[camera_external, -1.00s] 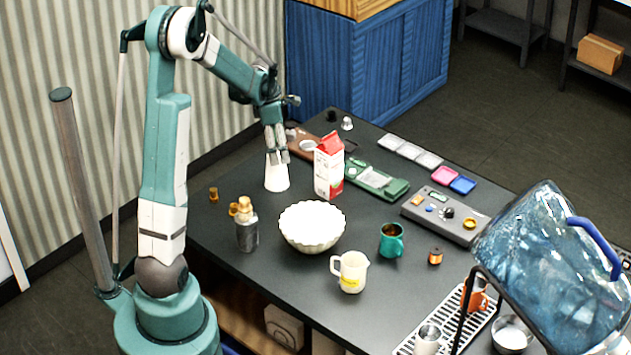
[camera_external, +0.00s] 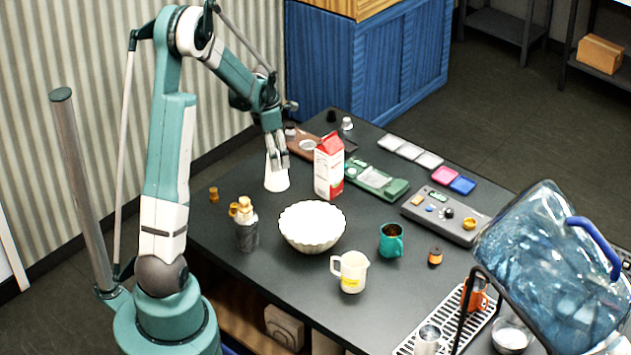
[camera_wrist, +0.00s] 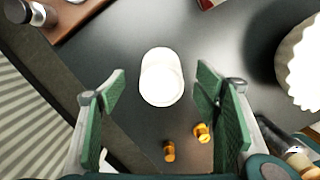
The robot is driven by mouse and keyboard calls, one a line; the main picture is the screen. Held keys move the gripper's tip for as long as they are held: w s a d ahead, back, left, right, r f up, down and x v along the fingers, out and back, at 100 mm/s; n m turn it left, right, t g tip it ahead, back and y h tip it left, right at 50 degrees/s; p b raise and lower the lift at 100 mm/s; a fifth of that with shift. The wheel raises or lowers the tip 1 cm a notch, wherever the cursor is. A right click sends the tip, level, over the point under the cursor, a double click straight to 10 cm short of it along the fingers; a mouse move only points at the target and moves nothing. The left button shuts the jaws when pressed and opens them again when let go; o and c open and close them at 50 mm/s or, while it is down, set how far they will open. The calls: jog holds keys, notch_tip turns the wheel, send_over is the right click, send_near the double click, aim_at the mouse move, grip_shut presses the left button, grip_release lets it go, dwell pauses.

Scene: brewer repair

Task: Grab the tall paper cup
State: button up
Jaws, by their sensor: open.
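The tall paper cup (camera_external: 277,180) is plain white and stands on the dark table, left of the milk carton. It also shows in the wrist view (camera_wrist: 160,78), ahead of and between the two green finger pads. My gripper (camera_external: 276,158) is open, with its fingers at the upper part of the cup in the outside view. In the wrist view, my gripper (camera_wrist: 160,100) has clear gaps on both sides of the cup, and nothing is held. The fingers hide part of the cup's top in the outside view.
A red and white carton (camera_external: 328,167) stands close right of the cup. A white fluted bowl (camera_external: 312,228), a grey bottle (camera_external: 246,228) and small brass pieces (camera_external: 213,194) are nearer the front. A brown board (camera_external: 303,146) lies behind.

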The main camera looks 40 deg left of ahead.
jog(key=shift+f, duration=0.6)
jog(key=shift+d+f, duration=0.1)
jog(key=shift+f, duration=0.05)
jog(key=shift+w+d+f, duration=0.1)
jog(key=shift+f, duration=1.15)
jog(key=shift+w+d+f, duration=0.1)
jog(key=shift+f, duration=1.1)
jog(key=shift+c, duration=0.4)
jog(key=c, duration=0.6)
